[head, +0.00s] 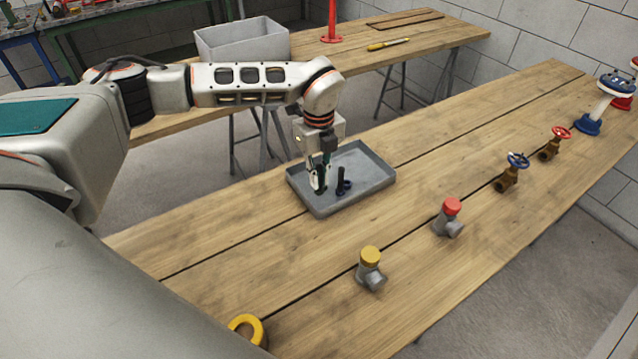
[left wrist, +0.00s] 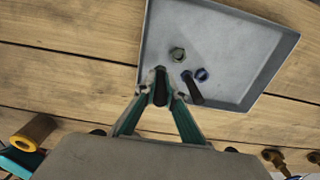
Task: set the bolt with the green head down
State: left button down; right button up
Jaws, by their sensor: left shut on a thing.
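My left gripper (head: 320,188) reaches down into the grey tray (head: 382,181) on the workbench, near the tray's left side. In the left wrist view its fingers (left wrist: 161,82) are shut on a dark, upright bolt shank (left wrist: 160,92). I take this for the bolt with the green head; its head is mostly hidden, and I cannot tell whether it touches the tray floor. Just right of it stands another dark bolt (head: 341,175), shank up, with blue at its foot.
Along the bench stand a yellow-capped fitting (head: 370,268), a red-capped fitting (head: 452,217) and valves with blue (head: 517,160) and red (head: 561,133) handwheels. A yellow ring (head: 248,328) lies at the near end. The tray's right half is clear.

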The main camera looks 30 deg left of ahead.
pick_arm(q)
jog(key=shift+f, duration=1.35)
jog(key=shift+f, duration=0.1)
jog(key=shift+f, duration=0.15)
jog(key=c, duration=2.1)
grip_release()
jog(key=shift+c, duration=0.2)
notch_tip(320, 180, up, 12)
jog(key=shift+r+b, duration=0.25)
jog(key=shift+b, duration=0.15)
